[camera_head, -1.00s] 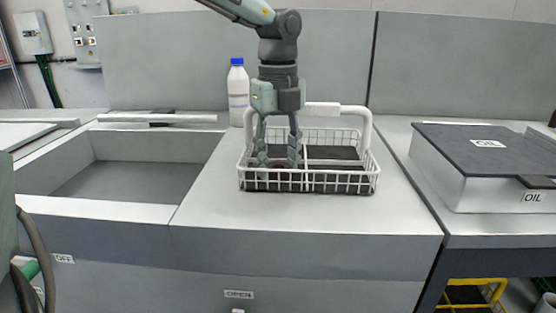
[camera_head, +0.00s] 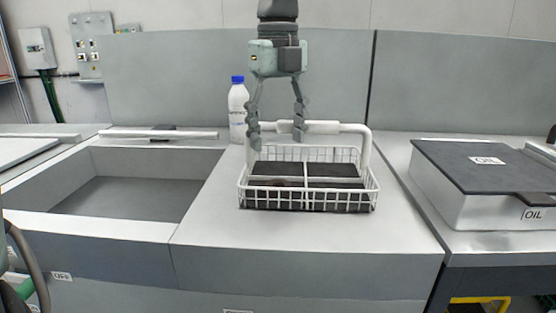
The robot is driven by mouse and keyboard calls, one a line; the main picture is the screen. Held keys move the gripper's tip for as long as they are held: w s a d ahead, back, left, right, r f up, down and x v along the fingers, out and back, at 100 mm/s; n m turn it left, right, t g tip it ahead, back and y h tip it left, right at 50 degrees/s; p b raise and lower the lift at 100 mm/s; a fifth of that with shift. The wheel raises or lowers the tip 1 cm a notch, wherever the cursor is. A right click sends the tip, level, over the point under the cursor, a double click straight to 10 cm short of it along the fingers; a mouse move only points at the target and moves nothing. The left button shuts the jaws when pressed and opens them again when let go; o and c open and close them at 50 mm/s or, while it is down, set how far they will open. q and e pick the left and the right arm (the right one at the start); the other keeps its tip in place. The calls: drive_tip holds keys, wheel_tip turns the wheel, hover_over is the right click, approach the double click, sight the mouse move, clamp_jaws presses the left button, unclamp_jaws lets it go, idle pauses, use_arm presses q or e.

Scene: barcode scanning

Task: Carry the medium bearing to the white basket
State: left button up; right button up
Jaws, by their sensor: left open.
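The white wire basket (camera_head: 374,190) stands on the grey counter, with a dark floor, a divider and a raised white handle. A small dark brownish round shape, likely the medium bearing (camera_head: 285,183), lies low inside it, left of the middle and near the front wall. The front wires partly hide it, so its outline is unclear. My left gripper (camera_head: 276,138) hangs above the basket's left back part, fingers pointing down. It is open and empty, clear of the bearing. My right gripper is not in view.
A white bottle with a blue cap (camera_head: 238,108) stands behind the basket's left side. A sunken basin (camera_head: 130,195) lies to the left. An oil box with a dark lid (camera_head: 480,170) stands at the right. The counter in front of the basket is clear.

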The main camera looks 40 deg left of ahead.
use_arm(q)
drive_tip(key=shift+r, duration=1.55)
